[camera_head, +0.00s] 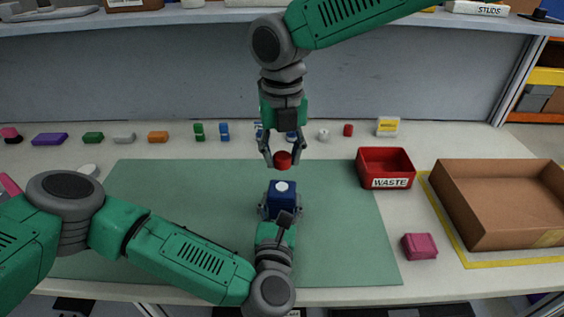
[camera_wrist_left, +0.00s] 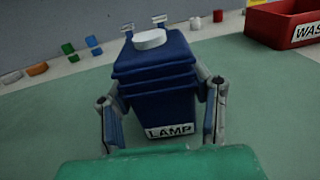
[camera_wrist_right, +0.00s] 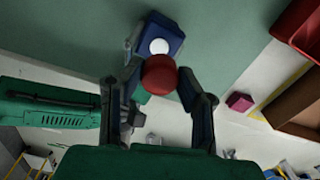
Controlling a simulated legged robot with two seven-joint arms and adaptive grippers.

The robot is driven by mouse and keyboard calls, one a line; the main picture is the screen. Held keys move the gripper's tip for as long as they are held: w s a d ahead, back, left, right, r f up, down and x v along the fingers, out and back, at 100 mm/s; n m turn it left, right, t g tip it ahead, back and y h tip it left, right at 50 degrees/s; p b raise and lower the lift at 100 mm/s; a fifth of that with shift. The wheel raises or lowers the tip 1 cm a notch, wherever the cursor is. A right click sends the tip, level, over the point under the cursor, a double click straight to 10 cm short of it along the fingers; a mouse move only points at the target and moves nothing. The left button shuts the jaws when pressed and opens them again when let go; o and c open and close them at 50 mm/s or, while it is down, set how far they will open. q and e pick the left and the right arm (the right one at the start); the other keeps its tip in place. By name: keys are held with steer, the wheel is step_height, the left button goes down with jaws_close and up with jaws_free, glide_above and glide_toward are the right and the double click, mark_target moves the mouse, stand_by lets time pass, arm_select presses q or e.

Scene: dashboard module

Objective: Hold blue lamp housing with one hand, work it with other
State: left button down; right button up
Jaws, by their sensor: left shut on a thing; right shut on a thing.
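The blue lamp housing (camera_head: 284,196) stands on the green mat. It has a white round top and, in the left wrist view, a LAMP label on its blue body (camera_wrist_left: 155,90). My left gripper (camera_head: 280,210) is shut on the housing, with one finger on each side. My right gripper (camera_head: 282,160) points down above the housing and is shut on a round red part (camera_head: 282,159). The red part also shows between the fingertips in the right wrist view (camera_wrist_right: 159,75). It is apart from the housing, with a gap between them in the head view.
A red WASTE bin (camera_head: 386,168) stands right of the housing, and an open cardboard box (camera_head: 500,205) is farther right. A magenta block (camera_head: 419,246) lies at the mat's right edge. Several small coloured parts line the back. The green mat (camera_head: 350,240) is otherwise mostly clear.

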arm_select(q)
steer(key=c, duration=0.7)
jaws_free()
